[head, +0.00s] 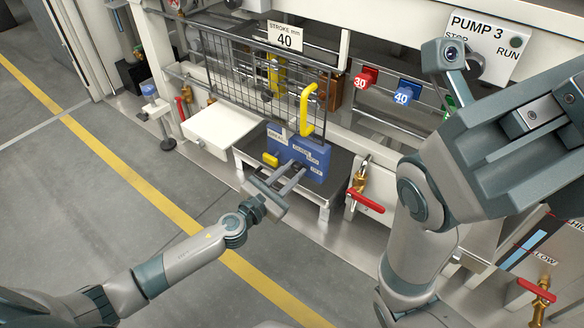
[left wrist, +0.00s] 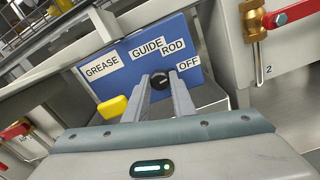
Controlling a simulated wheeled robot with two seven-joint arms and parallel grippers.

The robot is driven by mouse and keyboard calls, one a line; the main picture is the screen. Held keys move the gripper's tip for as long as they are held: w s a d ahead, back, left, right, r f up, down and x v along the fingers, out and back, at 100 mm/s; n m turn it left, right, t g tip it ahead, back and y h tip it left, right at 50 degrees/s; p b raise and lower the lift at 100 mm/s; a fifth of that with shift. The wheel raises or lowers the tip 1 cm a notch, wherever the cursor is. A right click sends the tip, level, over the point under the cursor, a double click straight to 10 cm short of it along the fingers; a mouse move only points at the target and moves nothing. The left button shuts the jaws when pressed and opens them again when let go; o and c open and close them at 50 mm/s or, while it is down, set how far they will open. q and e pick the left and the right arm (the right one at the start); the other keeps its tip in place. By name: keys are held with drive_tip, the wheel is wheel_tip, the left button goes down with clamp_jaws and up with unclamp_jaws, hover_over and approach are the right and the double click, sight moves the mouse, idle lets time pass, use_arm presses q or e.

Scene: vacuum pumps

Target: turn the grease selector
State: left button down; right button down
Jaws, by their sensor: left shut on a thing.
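The blue grease panel (head: 300,157) stands on a dark-topped stand below the mesh guard. In the left wrist view the panel (left wrist: 185,30) carries labels GREASE, GUIDE ROD and OFF. The black selector knob (left wrist: 160,81) sits below GUIDE ROD and left of OFF; which way it points is too small to tell. My left gripper (head: 291,171) reaches the panel's front, and its two fingers (left wrist: 161,88) are shut on the knob, one on each side. A yellow handle (left wrist: 112,107) is left of the fingers. My right arm's end (head: 510,140) is raised at the right; its fingers are not clear.
A yellow guard handle (head: 307,110) stands above the panel. A red-handled valve (head: 366,200) is close to its right. A white box (head: 220,133) is to its left. Red and blue tags 30 and 40 hang on a rail behind. The floor at left is clear.

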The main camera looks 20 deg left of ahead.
use_arm(q)
drive_tip(key=c, duration=1.8)
unclamp_jaws()
drive_tip(key=shift+m, duration=0.8)
drive_tip(key=shift+c, duration=0.2)
drive_tip(key=o, duration=0.4)
drive_tip(key=shift+s, duration=0.15)
drive_tip(key=shift+v, duration=0.8)
drive_tip(key=shift+s+a, duration=0.15)
drive_tip(key=shift+v, duration=2.85)
